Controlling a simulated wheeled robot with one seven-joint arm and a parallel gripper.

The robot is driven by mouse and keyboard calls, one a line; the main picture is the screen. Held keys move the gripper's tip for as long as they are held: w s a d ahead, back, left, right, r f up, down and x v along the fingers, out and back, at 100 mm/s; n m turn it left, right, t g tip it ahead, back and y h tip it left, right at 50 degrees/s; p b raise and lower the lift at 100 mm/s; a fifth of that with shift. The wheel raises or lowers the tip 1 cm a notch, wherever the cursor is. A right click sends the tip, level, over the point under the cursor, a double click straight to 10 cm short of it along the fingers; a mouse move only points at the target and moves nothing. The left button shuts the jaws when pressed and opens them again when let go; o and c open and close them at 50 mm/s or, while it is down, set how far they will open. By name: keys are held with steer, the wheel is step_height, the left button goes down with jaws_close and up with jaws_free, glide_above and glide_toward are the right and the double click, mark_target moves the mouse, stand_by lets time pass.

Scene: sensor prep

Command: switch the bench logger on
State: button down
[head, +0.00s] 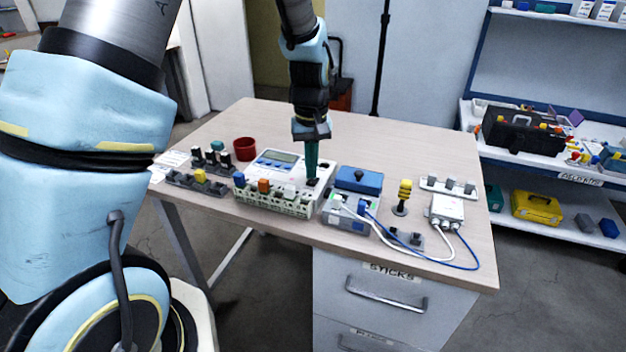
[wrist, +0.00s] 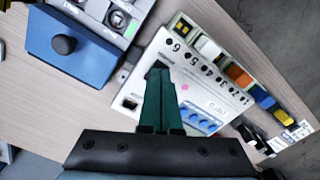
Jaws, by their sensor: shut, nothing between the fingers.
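The bench logger appears to be the white box (head: 287,165) with a grey-blue display, on the table's middle; its front edge carries orange, white and blue plugs. In the wrist view its white face (wrist: 203,92) shows a row of numbers, a pink dot and blue buttons. My gripper (head: 312,180) points down with its green fingers closed together, empty, over the logger's right part. In the wrist view the fingertips (wrist: 158,70) lie over a dark part of the face, mostly hidden behind them. I cannot tell whether they touch it, or the switch's state.
A blue-lidded box (head: 372,183) with a black knob stands close right of the logger, beside a grey unit (head: 345,216) with cables. A yellow stacked post (head: 403,195) and a white cabled box (head: 447,208) are farther right. A red cup (head: 245,149) stands behind left. The table's back is clear.

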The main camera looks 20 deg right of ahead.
mark_target(311, 182)
steer(key=shift+f+b, duration=0.5)
steer(key=shift+f, duration=0.4)
steer(key=shift+r, duration=0.1)
stand_by(0.3)
steer(key=shift+r+p, duration=2.9)
steer(key=shift+r, duration=0.6)
steer(key=shift+f, duration=0.1)
